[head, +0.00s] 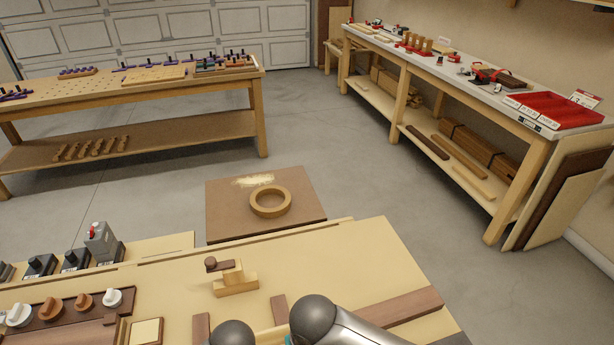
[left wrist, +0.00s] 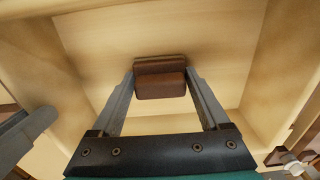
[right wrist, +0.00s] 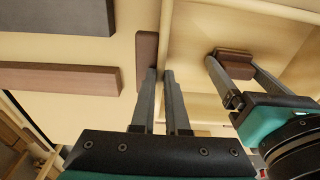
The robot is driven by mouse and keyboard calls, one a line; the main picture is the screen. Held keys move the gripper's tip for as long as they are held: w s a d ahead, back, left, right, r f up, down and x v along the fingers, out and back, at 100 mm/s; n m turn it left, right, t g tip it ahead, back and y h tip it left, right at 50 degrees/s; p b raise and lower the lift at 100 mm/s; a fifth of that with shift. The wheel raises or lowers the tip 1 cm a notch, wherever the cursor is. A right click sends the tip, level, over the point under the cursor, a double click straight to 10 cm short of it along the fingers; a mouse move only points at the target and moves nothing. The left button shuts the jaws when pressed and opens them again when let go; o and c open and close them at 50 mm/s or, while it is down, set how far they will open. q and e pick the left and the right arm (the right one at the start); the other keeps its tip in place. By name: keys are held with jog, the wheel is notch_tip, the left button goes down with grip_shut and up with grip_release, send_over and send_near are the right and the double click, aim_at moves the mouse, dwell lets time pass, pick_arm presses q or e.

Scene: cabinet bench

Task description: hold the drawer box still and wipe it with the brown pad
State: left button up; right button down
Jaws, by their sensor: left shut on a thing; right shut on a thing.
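The pale wooden drawer box (left wrist: 85,50) fills the left wrist view, seen from above into its open inside. My left gripper (left wrist: 160,82) is shut on the brown pad (left wrist: 160,88), which is inside the box at its floor; I cannot tell whether it touches. The right wrist view also shows the pad (right wrist: 235,62) in my left gripper, to the right. My right gripper (right wrist: 161,72) is shut on the box's thin side wall (right wrist: 166,28), one finger on each side. In the head view my arms hide both grippers and most of the box.
A brown block (right wrist: 146,58) stands against the box wall outside. Brown strips (head: 405,305) lie on the pale bench (head: 350,260). A small wooden piece with a dark knob (head: 235,280) stands behind the box. Several knobs (head: 82,302) sit on a dark rail at left.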

pick_arm(q)
jog(key=shift+w+d+r, duration=0.1)
jog(key=shift+w+d, duration=0.1)
jog(key=shift+d, duration=0.6)
jog(key=shift+w+d, duration=0.2)
jog(key=shift+d, duration=0.6)
jog(key=shift+r, duration=0.1)
notch_tip(320, 180, up, 11)
dwell(0.4)
pick_arm(e)
jog(key=c, duration=0.8)
grip_release()
jog(key=shift+c, duration=0.2)
jog(key=shift+d+f, duration=0.1)
jog(key=shift+d, duration=0.05)
notch_tip(320, 180, up, 7)
jog(key=p, duration=0.9)
pick_arm(q)
notch_tip(320, 180, up, 9)
